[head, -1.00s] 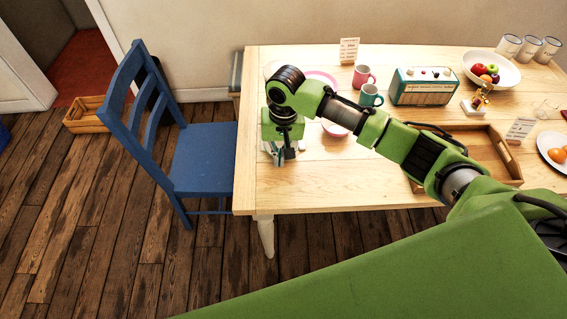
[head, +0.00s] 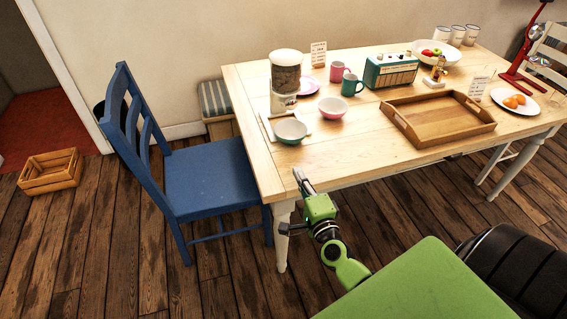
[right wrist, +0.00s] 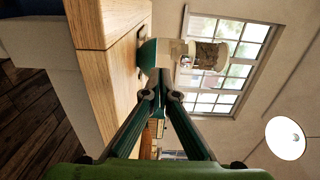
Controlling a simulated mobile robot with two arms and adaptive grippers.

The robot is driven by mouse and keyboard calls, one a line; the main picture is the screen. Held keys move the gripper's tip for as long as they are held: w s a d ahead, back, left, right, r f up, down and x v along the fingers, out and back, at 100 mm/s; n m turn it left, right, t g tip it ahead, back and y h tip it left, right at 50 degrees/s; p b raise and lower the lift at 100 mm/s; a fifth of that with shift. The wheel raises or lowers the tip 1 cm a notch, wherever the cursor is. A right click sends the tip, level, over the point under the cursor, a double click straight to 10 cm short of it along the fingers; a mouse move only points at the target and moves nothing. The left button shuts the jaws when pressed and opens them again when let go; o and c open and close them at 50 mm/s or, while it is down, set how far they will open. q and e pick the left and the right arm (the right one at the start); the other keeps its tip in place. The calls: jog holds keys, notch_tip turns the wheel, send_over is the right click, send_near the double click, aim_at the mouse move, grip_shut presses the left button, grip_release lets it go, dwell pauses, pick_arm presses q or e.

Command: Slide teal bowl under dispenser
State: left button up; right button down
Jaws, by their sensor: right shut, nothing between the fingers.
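The teal bowl (head: 291,131) stands upright near the table's front left corner, on or at a pale flat mat (head: 266,124). The dispenser (head: 286,78), a clear canister of dark contents on a white base, stands just behind it. My right gripper (head: 299,176) is shut and empty, at the table's front edge, nearer to me than the bowl and apart from it. In the right wrist view the bowl (right wrist: 147,57) shows beyond my shut fingertips (right wrist: 162,95), with the dispenser (right wrist: 208,54) past it. My left gripper is not in view.
A pink bowl (head: 332,107) stands right of the teal bowl. A blue chair (head: 205,174) stands left of the table. The front left tabletop is bare.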

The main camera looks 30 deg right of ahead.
jog(key=shift+m+h, duration=0.5)
jog(key=shift+h, duration=0.2)
jog(key=d, duration=0.1)
jog(key=w+d, duration=0.1)
jog(key=d, duration=0.1)
jog(key=w+d, duration=0.1)
jog(key=shift+w+d+f, duration=0.15)
jog(key=shift+f, duration=0.2)
jog(key=x, duration=0.8)
jog(key=shift+f, duration=0.2)
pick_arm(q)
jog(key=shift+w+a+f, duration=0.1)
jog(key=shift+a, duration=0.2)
pick_arm(e)
jog(key=shift+x, duration=0.75)
jog(key=shift+w, duration=0.1)
